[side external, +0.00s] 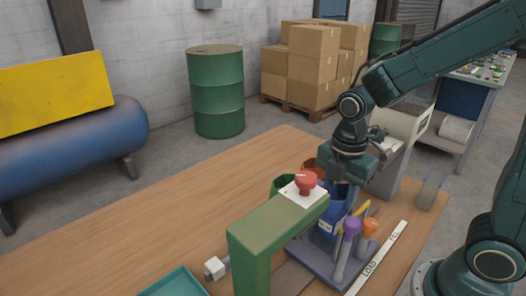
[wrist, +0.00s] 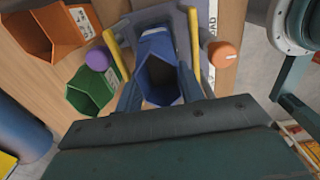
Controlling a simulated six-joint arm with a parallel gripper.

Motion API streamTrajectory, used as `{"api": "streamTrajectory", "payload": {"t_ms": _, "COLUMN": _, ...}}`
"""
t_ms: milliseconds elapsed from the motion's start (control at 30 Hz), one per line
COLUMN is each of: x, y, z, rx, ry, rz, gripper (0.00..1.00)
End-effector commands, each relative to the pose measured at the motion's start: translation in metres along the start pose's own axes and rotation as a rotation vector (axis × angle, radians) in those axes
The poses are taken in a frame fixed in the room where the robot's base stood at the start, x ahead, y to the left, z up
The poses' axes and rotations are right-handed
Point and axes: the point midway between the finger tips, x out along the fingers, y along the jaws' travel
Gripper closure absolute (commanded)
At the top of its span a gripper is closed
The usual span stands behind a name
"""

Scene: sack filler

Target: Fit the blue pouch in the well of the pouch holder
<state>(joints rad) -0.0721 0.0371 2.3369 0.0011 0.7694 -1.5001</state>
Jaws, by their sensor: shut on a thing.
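The blue pouch (side external: 328,222) is open at the top and carries a white label. In the wrist view the blue pouch (wrist: 158,45) sits between my fingers. My gripper (side external: 342,183) is shut on it from above, and its fingers (wrist: 160,82) lie along both sides of the pouch. The pouch holder (side external: 318,262) is a grey-blue plate with yellow bars, a purple knob and an orange knob. In the wrist view the holder (wrist: 180,18) lies around and beyond the pouch. The well is hidden, so I cannot tell whether the pouch is seated.
A green bin (wrist: 92,90) and an orange bin (wrist: 48,32) stand on the table beside the holder. A green post with a red button (side external: 305,182) rises in front. A teal tray (side external: 172,283) is at the near edge. The table's left side is clear.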

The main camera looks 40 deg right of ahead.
Motion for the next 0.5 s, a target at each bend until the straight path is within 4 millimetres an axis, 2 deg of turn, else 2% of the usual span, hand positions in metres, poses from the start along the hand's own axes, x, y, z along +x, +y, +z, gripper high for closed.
{"api": "streamTrajectory", "payload": {"t_ms": 367, "x": 0.0016, "y": -0.0001, "z": 0.0, "rx": 0.0, "ry": 0.0, "rz": 0.0, "gripper": 0.93}}
{"api": "streamTrajectory", "payload": {"t_ms": 400, "x": 0.0016, "y": -0.0001, "z": 0.0, "rx": 0.0, "ry": 0.0, "rz": 0.0, "gripper": 0.54}}
{"api": "streamTrajectory", "payload": {"t_ms": 500, "x": 0.0016, "y": -0.0001, "z": 0.0, "rx": 0.0, "ry": 0.0, "rz": 0.0, "gripper": 0.36}}
